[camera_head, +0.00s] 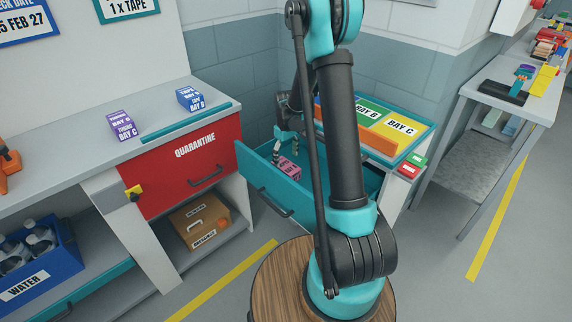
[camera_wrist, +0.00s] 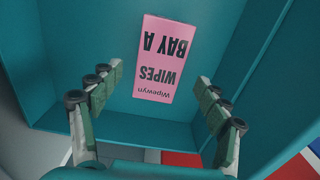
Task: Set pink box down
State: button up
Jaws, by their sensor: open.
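The pink box (camera_wrist: 165,57), labelled "WIPES BAY A", lies on the floor of the open teal drawer (camera_wrist: 60,50). In the head view the pink box (camera_head: 290,168) shows inside the drawer (camera_head: 262,176), partly behind my gripper and near my arm. My gripper (camera_head: 288,150) reaches down into the drawer. In the wrist view my gripper (camera_wrist: 153,95) is open, its two fingers wide apart on either side of the box's near end. Neither finger touches the box there.
A counter with a purple box (camera_head: 121,125) and a blue box (camera_head: 190,99) stands left, above the red quarantine front (camera_head: 190,162). A panel with green and yellow bay areas (camera_head: 400,127) is right of my arm.

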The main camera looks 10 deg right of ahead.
aim_at(286, 165)
notch_tip(286, 165, up, 7)
jog(key=s+d+r+m+t, duration=0.1)
jog(key=s+m, duration=0.1)
jog(key=s, duration=0.7)
jog(key=s+d+r+m+t, duration=0.1)
jog(key=s+m, duration=0.1)
jog(key=s, duration=0.7)
jog(key=s+d+r+m+t, duration=0.1)
jog(key=s+m+t, duration=0.1)
jog(key=s, duration=0.7)
jog(key=shift+s+d+r+m, duration=0.3)
jog(key=shift+s+d, duration=0.05)
jog(key=shift+d, duration=0.05)
jog(key=shift+s+f, duration=0.15)
jog(key=shift+s, duration=0.2)
